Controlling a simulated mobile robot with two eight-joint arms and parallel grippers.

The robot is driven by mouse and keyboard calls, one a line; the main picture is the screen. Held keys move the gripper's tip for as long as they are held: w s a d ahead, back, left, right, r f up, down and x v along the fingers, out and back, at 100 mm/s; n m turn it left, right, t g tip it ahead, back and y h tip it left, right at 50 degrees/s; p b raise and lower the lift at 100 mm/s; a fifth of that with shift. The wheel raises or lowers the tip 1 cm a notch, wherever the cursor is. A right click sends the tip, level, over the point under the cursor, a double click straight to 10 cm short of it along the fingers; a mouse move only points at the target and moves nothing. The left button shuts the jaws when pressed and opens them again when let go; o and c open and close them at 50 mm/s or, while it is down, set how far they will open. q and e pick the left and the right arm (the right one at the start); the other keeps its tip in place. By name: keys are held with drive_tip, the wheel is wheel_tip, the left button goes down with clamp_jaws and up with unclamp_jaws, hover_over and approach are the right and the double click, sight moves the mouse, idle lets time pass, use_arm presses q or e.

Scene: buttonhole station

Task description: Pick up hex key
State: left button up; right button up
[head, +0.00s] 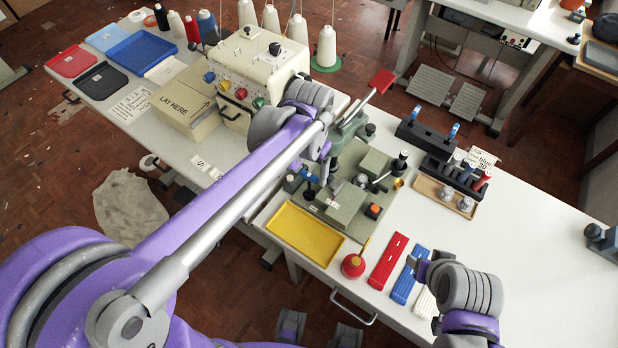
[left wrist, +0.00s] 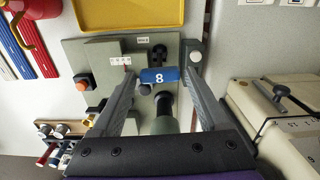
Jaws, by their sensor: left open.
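A blue tag marked 8 (left wrist: 159,75), which seems to belong to the hex key, stands out over the green machine plate (left wrist: 85,55) in the left wrist view. A dark knob and a grey-green post show just below it; the key's shaft cannot be made out. My left gripper (left wrist: 160,72) is open, with one finger on each side of the tag and a gap to it. In the head view my left gripper (head: 320,176) is low over the machine, partly hidden by my arm. My right gripper (head: 422,268) is over the table near the blue strip; its jaw opening is unclear.
A yellow tray (head: 305,234), a red oil can (head: 353,265) and red (head: 387,261), blue (head: 408,280) and white strips lie along the front edge. A cream control box (head: 262,80) stands behind. Black racks (head: 455,172) stand right.

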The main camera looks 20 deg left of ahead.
use_arm(q)
wheel_tip(320, 180, down, 4)
drive_tip(key=shift+s+f, duration=0.1)
drive_tip(key=shift+f, duration=0.15)
use_arm(e)
drive_tip(key=shift+f, duration=0.1)
use_arm(q)
drive_tip(key=shift+c, duration=0.3)
drive_tip(key=c, duration=1.1)
drive_tip(key=shift+r, duration=0.15)
wheel_tip(320, 180, up, 10)
drive_tip(key=shift+r+p, duration=0.2)
drive_tip(key=shift+p, duration=0.35)
wheel_tip(320, 180, up, 4)
drive_tip(key=shift+r+p, duration=0.15)
drive_tip(key=shift+p, duration=1.05)
use_arm(e)
drive_tip(key=r, duration=0.1)
drive_tip(key=w+r, duration=0.1)
drive_tip(key=r, duration=0.2)
drive_tip(key=shift+w+r, duration=0.35)
drive_tip(key=shift+r, duration=0.05)
